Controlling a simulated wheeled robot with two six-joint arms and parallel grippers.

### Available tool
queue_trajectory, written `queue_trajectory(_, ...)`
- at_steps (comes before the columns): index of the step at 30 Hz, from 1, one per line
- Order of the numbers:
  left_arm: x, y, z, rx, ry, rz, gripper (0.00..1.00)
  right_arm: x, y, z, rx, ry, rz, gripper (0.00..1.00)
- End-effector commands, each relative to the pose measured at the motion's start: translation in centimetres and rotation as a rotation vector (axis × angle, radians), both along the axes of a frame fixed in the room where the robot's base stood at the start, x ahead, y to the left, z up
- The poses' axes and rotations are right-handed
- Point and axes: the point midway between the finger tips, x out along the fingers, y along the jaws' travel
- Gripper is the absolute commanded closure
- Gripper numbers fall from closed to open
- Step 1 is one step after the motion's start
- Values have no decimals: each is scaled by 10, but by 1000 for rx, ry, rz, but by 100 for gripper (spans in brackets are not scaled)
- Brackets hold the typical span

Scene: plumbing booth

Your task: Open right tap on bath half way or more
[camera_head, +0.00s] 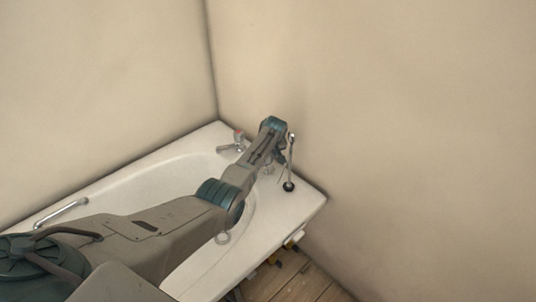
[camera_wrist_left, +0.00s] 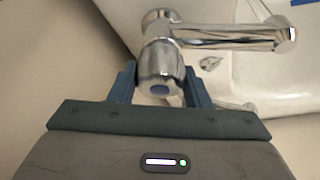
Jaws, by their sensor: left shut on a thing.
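The white bath (camera_head: 304,207) stands in the corner. Its right tap is mostly hidden behind my left arm in the head view. In the left wrist view this chrome tap (camera_wrist_left: 160,58) has a round handle with a blue mark on its end and a spout reaching to the right. My left gripper (camera_wrist_left: 160,72) is shut on the tap handle, with one finger on each side of it. In the head view the left gripper (camera_head: 279,157) is small and partly hidden by its own wrist. My right gripper is not in view.
Another chrome tap (camera_head: 238,142) with a red mark stands on the bath's far rim, left of my wrist. A thin upright chrome rod (camera_head: 291,160) with a dark ball at its lower end is close to my gripper's right. A grab rail (camera_head: 61,213) is on the left rim. Walls enclose the corner.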

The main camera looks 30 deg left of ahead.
Motion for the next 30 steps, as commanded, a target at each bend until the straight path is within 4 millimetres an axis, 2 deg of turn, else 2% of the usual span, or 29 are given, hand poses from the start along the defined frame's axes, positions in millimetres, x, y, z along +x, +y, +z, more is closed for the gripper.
queue_trajectory(13,1,0,1,0,-1,9,80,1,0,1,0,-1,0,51)
queue_trajectory(14,1,0,1,0,-1,9,53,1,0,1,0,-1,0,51)
queue_trajectory(17,0,0,1,1,-1,9,35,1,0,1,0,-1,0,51)
queue_trajectory(26,0,0,1,1,-1,9,35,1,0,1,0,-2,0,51)
queue_trajectory(30,-1,-2,10,0,-3,8,35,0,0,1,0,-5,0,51)
